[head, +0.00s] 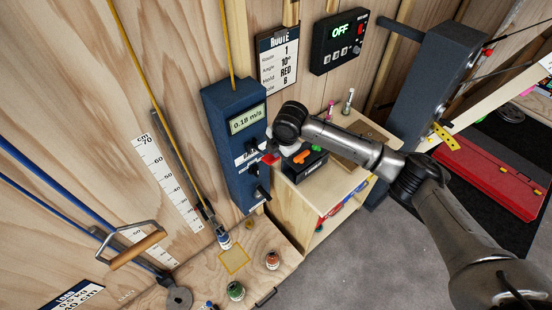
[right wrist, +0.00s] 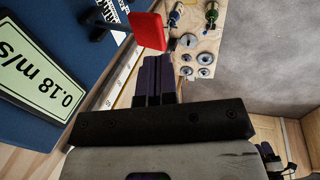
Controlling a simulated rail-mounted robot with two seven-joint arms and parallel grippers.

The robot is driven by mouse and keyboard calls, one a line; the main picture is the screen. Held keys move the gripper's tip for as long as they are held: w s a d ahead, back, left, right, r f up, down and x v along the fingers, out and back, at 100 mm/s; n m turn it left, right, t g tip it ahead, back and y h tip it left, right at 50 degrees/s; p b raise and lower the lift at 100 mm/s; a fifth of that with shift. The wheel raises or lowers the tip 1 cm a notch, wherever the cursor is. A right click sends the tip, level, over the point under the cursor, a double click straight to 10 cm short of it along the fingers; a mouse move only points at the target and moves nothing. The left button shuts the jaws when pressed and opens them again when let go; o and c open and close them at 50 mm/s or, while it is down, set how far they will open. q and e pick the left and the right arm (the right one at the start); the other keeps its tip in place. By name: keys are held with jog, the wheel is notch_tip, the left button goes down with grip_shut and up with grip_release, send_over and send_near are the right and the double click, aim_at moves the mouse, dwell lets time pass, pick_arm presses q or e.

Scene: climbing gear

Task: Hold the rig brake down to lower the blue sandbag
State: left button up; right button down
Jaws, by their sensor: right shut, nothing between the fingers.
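The blue rig box (head: 234,140) on the wooden wall has a display (head: 247,118) reading 0.18 m/s. Its red brake lever (head: 270,158) sticks out to the right; the lever's red pad also shows in the right wrist view (right wrist: 147,31). My right gripper (right wrist: 155,60) is shut and empty, with its fingertips right at the pad; I cannot tell whether they touch it. The small blue sandbag (head: 224,240) is at the lower end of the yellow rope, just above a yellow outlined square (head: 233,262).
A measuring scale (head: 168,184) is on the wall left of the box. A green-labelled bag (head: 235,291) and a red-labelled one (head: 271,260) stand on the wooden ledge. A low shelf (head: 300,205) is right of the box. A control panel (head: 339,42) reads OFF.

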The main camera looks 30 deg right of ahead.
jog(key=shift+v, duration=1.2)
jog(key=shift+w, duration=0.1)
jog(key=shift+m, duration=0.3)
